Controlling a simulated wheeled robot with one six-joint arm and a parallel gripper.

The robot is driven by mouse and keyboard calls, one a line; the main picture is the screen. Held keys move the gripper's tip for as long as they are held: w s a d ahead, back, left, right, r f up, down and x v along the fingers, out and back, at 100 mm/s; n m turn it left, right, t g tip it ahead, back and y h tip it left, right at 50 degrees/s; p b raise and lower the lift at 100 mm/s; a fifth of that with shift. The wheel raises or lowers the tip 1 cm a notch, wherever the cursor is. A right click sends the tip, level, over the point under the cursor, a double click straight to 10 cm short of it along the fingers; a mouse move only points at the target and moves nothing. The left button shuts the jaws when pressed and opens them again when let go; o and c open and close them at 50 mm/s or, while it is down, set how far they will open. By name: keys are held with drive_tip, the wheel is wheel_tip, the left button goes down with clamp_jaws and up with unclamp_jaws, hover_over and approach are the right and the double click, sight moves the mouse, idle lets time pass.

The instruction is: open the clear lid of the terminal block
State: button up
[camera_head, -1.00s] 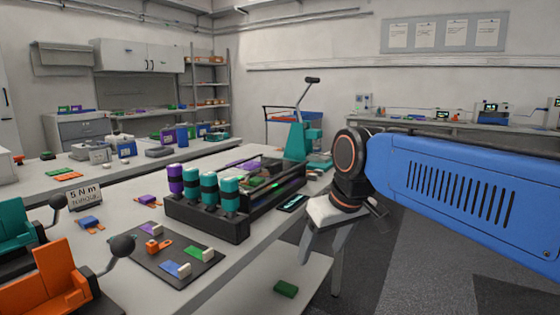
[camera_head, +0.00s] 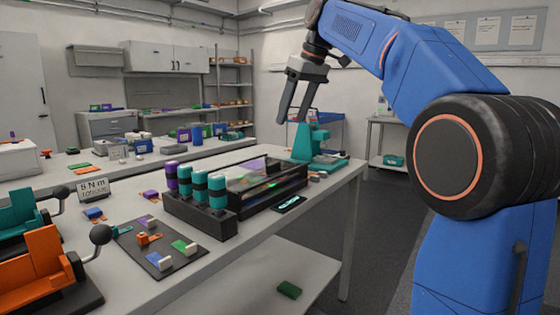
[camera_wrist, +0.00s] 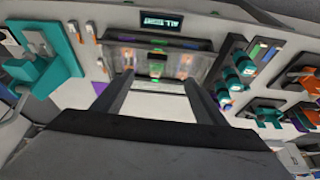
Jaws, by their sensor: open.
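The terminal block is a long black box (camera_head: 262,203) on the white bench, with a see-through lid (camera_head: 243,181) along its top. The wrist view shows the clear lid (camera_wrist: 157,62) just beyond my fingertips, with orange parts visible through it. I cannot tell whether the lid lies fully flat. My gripper (camera_head: 294,119) is open and empty, pointing down, above the bench behind the block in the head view. Its two dark fingers (camera_wrist: 158,80) are apart in the wrist view, with bare bench between them.
Teal, black and purple cylinders (camera_head: 200,190) stand in a black holder left of the block. A teal press-like machine (camera_head: 303,143) stands near the fingers at the bench's far end. A small dark display (camera_head: 289,204) lies in front of the block. Orange and teal fixtures occupy the near left.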

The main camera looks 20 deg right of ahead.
sight(275, 164)
drive_tip(key=x, duration=0.5)
drive_tip(key=w+x, duration=0.1)
drive_tip(key=x, duration=1)
drive_tip(key=shift+w+f, duration=0.15)
drive_tip(key=shift+w, duration=0.2)
drive_tip(key=c, duration=1.5)
